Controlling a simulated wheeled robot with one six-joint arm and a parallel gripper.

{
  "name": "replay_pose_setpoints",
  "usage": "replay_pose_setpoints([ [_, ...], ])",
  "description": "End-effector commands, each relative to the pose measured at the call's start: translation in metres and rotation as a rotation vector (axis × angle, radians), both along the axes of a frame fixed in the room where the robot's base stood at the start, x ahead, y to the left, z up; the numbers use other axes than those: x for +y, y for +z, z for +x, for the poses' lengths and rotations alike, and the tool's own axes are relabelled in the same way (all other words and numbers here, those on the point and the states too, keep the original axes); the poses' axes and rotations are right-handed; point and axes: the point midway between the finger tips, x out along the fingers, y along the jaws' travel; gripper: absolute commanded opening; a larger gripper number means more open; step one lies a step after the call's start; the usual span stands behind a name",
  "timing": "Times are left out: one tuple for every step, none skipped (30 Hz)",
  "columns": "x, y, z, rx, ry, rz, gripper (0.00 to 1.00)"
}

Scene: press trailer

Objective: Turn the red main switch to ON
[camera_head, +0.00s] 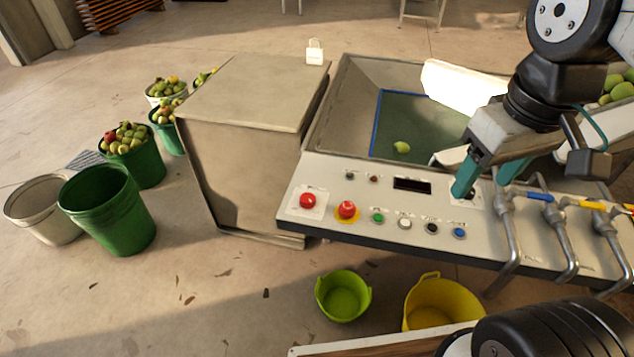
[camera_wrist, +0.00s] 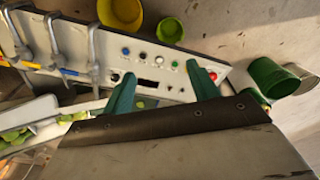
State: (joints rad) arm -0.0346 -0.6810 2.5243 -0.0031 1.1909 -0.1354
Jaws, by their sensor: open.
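The red main switch (camera_head: 307,201) is a round red knob on a pale square plate at the left end of the control panel (camera_head: 330,180). A red mushroom button (camera_head: 347,210) on a yellow ring sits just right of it. In the wrist view one red knob (camera_wrist: 212,75) shows beside the right finger; I cannot tell which of the two it is. My gripper (camera_head: 486,180) is open and empty, near the right part of the panel, well to the right of the red switch. Its teal fingers point toward the panel in the wrist view (camera_wrist: 160,72).
Green (camera_head: 378,217), white (camera_head: 404,223), black and blue buttons line the panel below a dark display (camera_head: 412,185). Pipes with valve handles (camera_head: 507,230) stand at the right. A hopper (camera_head: 345,110) lies behind the panel. Buckets (camera_head: 343,297) stand on the floor.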

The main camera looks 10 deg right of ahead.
Motion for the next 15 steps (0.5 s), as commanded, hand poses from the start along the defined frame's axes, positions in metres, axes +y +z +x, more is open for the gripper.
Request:
replay_pose_setpoints([
  [0.006, -0.002, 0.016, 0.014, 0.096, -0.008, 0.59],
  [0.009, -0.003, 0.026, 0.018, 0.164, -0.014, 0.59],
  [0.015, -0.005, 0.041, 0.023, 0.265, -0.022, 0.59],
  [0.020, -0.007, 0.053, 0.027, 0.345, -0.027, 0.59],
  [0.025, -0.011, 0.065, 0.032, 0.430, -0.034, 0.59],
  [0.033, -0.016, 0.081, 0.037, 0.542, -0.042, 0.59],
  [0.039, -0.020, 0.093, 0.038, 0.628, -0.047, 0.59],
  [0.046, -0.025, 0.105, 0.042, 0.711, -0.052, 0.59],
  [0.056, -0.032, 0.121, 0.045, 0.824, -0.059, 0.59],
  [0.064, -0.039, 0.132, 0.047, 0.909, -0.065, 0.59],
  [0.073, -0.046, 0.143, 0.050, 0.995, -0.069, 0.59],
  [0.085, -0.056, 0.157, 0.053, 1.109, -0.075, 0.59],
  [0.094, -0.065, 0.167, 0.055, 1.194, -0.080, 0.59],
  [0.104, -0.074, 0.177, 0.057, 1.281, -0.084, 0.59],
  [0.117, -0.087, 0.189, 0.060, 1.394, -0.089, 0.59],
])
